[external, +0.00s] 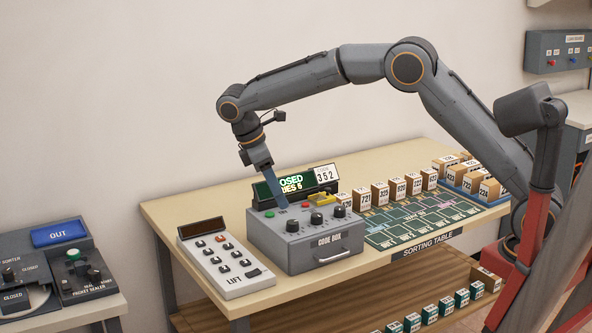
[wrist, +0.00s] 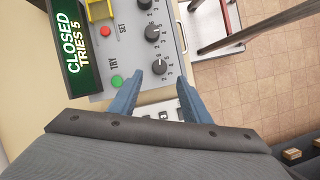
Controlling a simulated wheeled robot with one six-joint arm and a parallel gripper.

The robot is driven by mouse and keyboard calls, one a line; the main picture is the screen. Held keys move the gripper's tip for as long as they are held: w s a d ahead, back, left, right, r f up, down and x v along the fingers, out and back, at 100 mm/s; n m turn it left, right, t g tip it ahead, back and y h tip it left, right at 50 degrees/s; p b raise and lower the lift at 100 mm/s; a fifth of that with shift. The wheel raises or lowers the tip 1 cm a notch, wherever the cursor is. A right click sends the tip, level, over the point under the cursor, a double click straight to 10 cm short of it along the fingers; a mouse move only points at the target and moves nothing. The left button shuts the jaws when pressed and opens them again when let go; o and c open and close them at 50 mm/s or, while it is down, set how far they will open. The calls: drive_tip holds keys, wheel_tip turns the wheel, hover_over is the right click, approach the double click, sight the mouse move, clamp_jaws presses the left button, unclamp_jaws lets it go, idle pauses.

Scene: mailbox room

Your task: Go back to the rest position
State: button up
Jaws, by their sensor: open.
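My gripper (external: 282,206) is open and empty, pointing down at the left end of the grey code box (external: 330,246) on the sorting table. The wrist view shows its two blue fingers (wrist: 162,72) apart, either side of the nearest dial (wrist: 156,67); I cannot tell whether they touch the box. The box's display (wrist: 76,43) reads CLOSED, TRIES 5. The green TRY button (wrist: 116,80) is beside the left finger, and the red SET button (wrist: 105,31) is farther up.
A white LIFT keypad (external: 222,263) lies left of the box. Numbered parcels (external: 397,187) and a green sorting grid (external: 412,237) are to the right. A lower shelf (external: 400,295) holds green boxes. A packet sealer (external: 80,275) stands at far left. The air above the table is clear.

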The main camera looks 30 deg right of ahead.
drive_tip(key=d+m, duration=0.1)
drive_tip(key=d, duration=0.2)
drive_tip(key=d+f+m+y, duration=0.1)
drive_tip(key=d, duration=0.3)
drive_tip(key=s+d+f+m, duration=0.1)
drive_tip(key=d, duration=0.3)
drive_tip(key=s+d+m, duration=0.1)
drive_tip(key=d, duration=0.1)
drive_tip(key=s+d+f+m+y, duration=0.1)
drive_tip(key=d, duration=0.2)
drive_tip(key=s+d+f, duration=0.1)
drive_tip(key=d, duration=0.1)
drive_tip(key=shift+d+m+y, duration=0.3)
drive_tip(key=shift+m, duration=0.1)
drive_tip(key=s+d+f+m+t, duration=0.1)
drive_tip(key=s+d+f+m, duration=0.2)
drive_tip(key=s+d, duration=0.4)
drive_tip(key=s+d+f+m+t+y, duration=0.1)
drive_tip(key=s+d+f+m, duration=0.2)
drive_tip(key=s+d+m, duration=0.2)
drive_tip(key=s+d, duration=0.3)
drive_tip(key=s, duration=0.1)
drive_tip(key=shift+s+t+y, duration=0.15)
drive_tip(key=shift+t+y, duration=0.15)
